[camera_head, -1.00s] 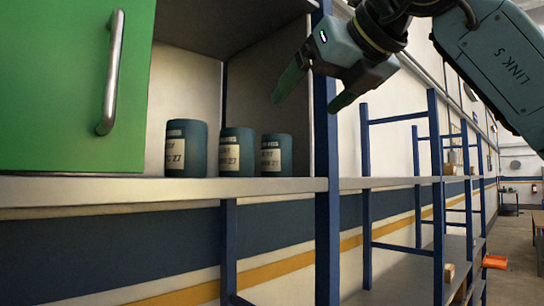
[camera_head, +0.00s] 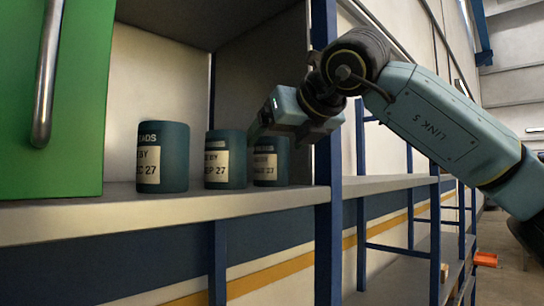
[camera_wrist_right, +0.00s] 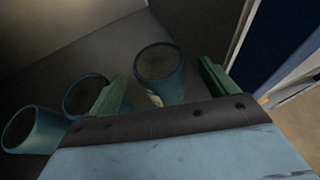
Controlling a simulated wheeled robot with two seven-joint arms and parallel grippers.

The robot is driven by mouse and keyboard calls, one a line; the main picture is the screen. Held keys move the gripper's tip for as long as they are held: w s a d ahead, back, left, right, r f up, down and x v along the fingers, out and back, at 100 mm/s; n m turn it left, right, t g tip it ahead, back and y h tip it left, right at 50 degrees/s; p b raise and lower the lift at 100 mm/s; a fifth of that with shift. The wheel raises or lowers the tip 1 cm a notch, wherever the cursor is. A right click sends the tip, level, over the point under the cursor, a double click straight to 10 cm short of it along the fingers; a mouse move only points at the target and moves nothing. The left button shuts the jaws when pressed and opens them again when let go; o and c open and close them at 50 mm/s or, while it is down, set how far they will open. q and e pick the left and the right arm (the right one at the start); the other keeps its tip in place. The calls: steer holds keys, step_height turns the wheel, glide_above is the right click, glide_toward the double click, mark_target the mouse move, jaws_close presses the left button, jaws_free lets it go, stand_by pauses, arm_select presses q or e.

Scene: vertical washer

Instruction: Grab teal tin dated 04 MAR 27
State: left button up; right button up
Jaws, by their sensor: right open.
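Three teal tins stand upright in a row on the shelf. The left tin (camera_head: 163,157) has a label ending "C 27", and the middle tin (camera_head: 225,159) reads "EP 27". The right tin (camera_head: 270,162) has a label ending in 27; its month is too blurred to read surely, and its top is partly hidden by my gripper. My right gripper (camera_head: 277,134) is open at the right tin. In the right wrist view the right tin (camera_wrist_right: 162,82) shows between the two green fingers, with a gap on each side. My left gripper is not in view.
A green cabinet door (camera_head: 50,100) with a metal handle (camera_head: 47,75) stands left of the tins. A blue upright post (camera_head: 326,180) is close to the right of my gripper. The shelf (camera_head: 180,208) is bare in front of the tins.

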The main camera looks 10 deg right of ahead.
steer(key=x, duration=0.3)
steer(key=shift+p, duration=0.4)
steer(key=shift+w, duration=0.25)
steer(key=shift+s, duration=0.15)
steer(key=shift+c, duration=0.5)
steer(key=c, duration=1.1)
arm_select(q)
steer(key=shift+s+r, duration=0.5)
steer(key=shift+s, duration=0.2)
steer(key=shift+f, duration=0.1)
arm_select(e)
steer(key=shift+r, duration=0.1)
